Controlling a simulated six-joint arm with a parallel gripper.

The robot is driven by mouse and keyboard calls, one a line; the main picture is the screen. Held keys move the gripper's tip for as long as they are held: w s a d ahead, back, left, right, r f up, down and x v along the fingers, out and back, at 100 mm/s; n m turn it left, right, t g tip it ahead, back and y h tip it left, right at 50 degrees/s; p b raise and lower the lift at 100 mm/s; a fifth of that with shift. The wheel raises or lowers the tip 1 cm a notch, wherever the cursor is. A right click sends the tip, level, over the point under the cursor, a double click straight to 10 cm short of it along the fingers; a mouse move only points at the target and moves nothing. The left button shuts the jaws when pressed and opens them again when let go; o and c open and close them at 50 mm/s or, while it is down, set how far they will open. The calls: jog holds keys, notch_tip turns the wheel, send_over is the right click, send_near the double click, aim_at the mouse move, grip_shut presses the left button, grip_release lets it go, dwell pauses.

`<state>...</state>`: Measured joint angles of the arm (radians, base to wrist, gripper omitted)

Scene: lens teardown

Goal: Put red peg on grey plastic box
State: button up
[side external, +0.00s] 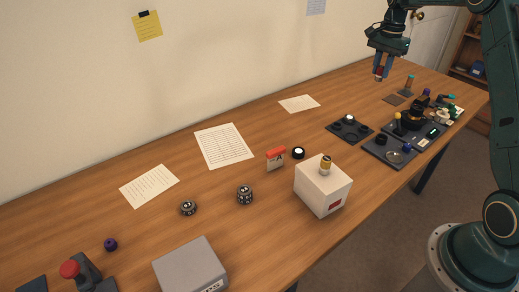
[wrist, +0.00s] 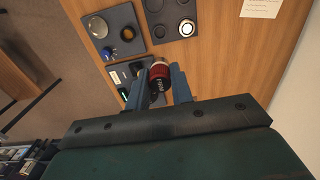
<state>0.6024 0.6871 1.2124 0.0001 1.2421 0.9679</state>
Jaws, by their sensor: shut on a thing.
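My gripper (side external: 382,67) is high over the far right end of the table, shut on the red peg (side external: 379,72). In the wrist view the peg (wrist: 160,71), red with a dark, marked lower part, sits between the two blue fingers (wrist: 161,78). It is held above the table, apart from the trays below. The grey plastic box (side external: 190,266) stands at the near left front of the table, far from my gripper. Its flat top is bare, and a small label shows on its front. It is not in the wrist view.
A white box (side external: 322,187) with a small yellow-topped piece on it stands mid-table. Dark trays (side external: 350,130) with lens parts lie at the right. Dice-like pieces and paper sheets (side external: 223,146) lie between.

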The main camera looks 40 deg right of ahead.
jog(key=w+a+r+n, duration=0.1)
jog(key=w+a+n, duration=0.2)
jog(key=a, duration=1)
jog(key=w+a+r+n, duration=0.1)
jog(key=w+a+n, duration=0.2)
jog(key=a, duration=1)
jog(key=w+a+r+n, duration=0.2)
jog(key=w+a+n, duration=0.1)
jog(key=a, duration=0.9)
notch_tip(320, 180, up, 3)
jog(key=n, duration=0.9)
send_over(187, 267)
jog(key=shift+r, duration=0.2)
notch_tip(187, 267, down, 16)
jog(key=shift+r, duration=0.1)
jog(key=shift+f, duration=2.1)
